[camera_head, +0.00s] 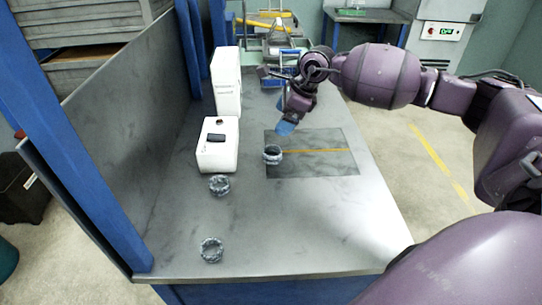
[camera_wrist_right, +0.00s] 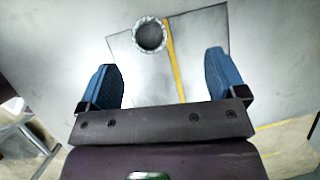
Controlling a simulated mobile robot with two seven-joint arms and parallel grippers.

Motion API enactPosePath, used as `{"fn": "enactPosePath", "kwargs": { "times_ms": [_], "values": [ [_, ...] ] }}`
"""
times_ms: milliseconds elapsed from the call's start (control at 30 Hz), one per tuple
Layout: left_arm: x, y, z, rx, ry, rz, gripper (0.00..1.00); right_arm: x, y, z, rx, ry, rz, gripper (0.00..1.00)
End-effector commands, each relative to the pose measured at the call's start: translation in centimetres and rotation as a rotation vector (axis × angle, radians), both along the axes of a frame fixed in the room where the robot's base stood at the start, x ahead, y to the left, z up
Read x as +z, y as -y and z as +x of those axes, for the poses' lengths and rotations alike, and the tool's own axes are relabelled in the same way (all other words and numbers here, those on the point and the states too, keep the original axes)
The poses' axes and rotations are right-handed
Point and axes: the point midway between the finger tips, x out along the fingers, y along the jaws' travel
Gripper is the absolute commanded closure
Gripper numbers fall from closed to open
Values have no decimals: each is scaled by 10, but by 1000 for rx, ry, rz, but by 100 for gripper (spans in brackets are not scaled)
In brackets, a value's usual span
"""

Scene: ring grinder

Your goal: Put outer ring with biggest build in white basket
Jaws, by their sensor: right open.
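Three grey metal rings lie on the grey table in the head view. One ring (camera_head: 272,154) is on the left part of a dark mat (camera_head: 320,165). A second ring (camera_head: 219,185) is left of the mat, and a third ring (camera_head: 211,250) is near the front edge. I cannot tell which has the biggest build. My right gripper (camera_head: 285,126) is open and empty, just above and behind the mat ring. In the right wrist view that ring (camera_wrist_right: 149,35) lies beyond the spread blue fingers (camera_wrist_right: 163,78). I cannot clearly make out a white basket. My left gripper is not in view.
A white box-shaped device (camera_head: 217,158) with a dark top panel stands left of the mat. A taller white box (camera_head: 227,82) is behind it. Blue posts and a grey panel (camera_head: 135,120) border the left side. The table's right front is clear.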

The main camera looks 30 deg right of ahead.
Motion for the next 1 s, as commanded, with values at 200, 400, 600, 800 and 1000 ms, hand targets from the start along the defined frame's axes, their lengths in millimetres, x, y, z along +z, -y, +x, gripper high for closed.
{"fn": "enactPosePath", "kwargs": {
  "times_ms": [200,400,600,800,1000],
  "values": [
    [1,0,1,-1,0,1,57,-6,-4,-16,-1,-111,21,10],
    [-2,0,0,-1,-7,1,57,-23,-9,-12,-2,-118,20,10],
    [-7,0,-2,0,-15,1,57,-51,-17,-5,-2,-115,20,10],
    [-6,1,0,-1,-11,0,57,-61,-20,-2,-4,-113,18,10],
    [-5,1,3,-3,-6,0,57,-82,-20,1,-4,-114,20,10]
  ]
}}
